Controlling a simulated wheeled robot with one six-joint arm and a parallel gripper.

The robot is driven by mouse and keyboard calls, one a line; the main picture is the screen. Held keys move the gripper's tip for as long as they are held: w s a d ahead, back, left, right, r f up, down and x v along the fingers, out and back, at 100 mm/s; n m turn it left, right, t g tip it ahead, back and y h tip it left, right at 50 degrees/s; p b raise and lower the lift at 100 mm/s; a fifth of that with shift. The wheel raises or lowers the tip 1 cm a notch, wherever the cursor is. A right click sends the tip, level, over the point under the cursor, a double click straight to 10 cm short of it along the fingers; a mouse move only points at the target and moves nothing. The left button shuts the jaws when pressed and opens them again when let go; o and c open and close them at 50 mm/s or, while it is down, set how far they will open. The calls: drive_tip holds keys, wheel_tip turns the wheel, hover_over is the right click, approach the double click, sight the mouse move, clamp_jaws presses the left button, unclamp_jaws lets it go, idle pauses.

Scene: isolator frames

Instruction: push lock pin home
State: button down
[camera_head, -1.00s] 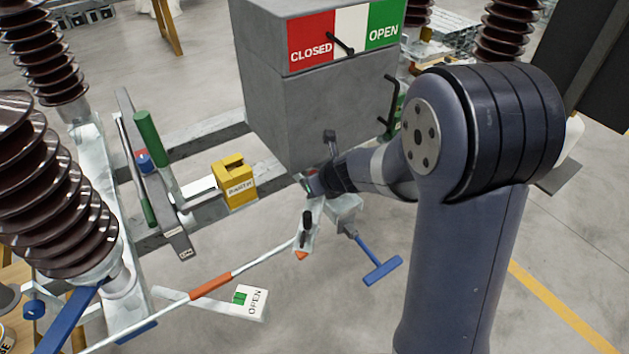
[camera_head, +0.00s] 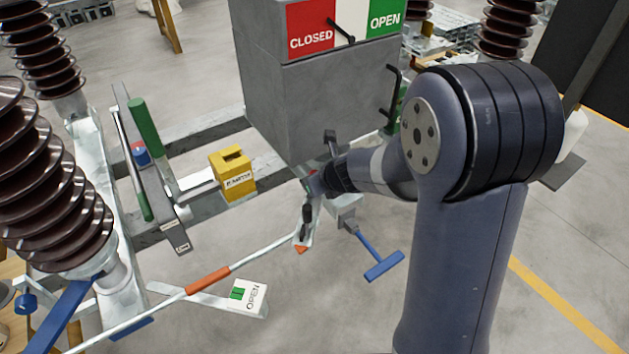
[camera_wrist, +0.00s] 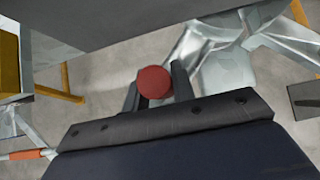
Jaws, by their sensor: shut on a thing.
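The lock pin shows as a round red knob (camera_wrist: 153,81) in the wrist view, seen end-on. It sits between the two dark fingers of my gripper (camera_wrist: 156,86), which is shut on it. In the head view my gripper (camera_head: 314,184) is just under the lower front corner of the grey drive box (camera_head: 325,105). Only a small red spot shows there, so the pin is mostly hidden. How deep the pin sits cannot be told.
A black lever (camera_head: 306,222) and a blue T-handle (camera_head: 384,266) hang close below my gripper. A yellow box (camera_head: 233,175), a green handle (camera_head: 139,119) and ribbed brown insulators (camera_head: 40,165) stand left.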

drive_tip(key=shift+f, duration=0.25)
drive_tip(key=c, duration=1.1)
unclamp_jaws()
drive_tip(key=shift+r, duration=0.1)
drive_tip(key=p+v, duration=0.3)
drive_tip(key=v, duration=0.7)
drive_tip(key=shift+s+d, duration=0.25)
drive_tip(key=shift+r, duration=0.1)
drive_tip(key=b+x, duration=0.3)
drive_tip(key=x, duration=0.8)
drive_tip(key=shift+a+b, duration=0.1)
drive_tip(key=shift+b, duration=0.2)
drive_tip(key=shift+r+p, duration=0.55)
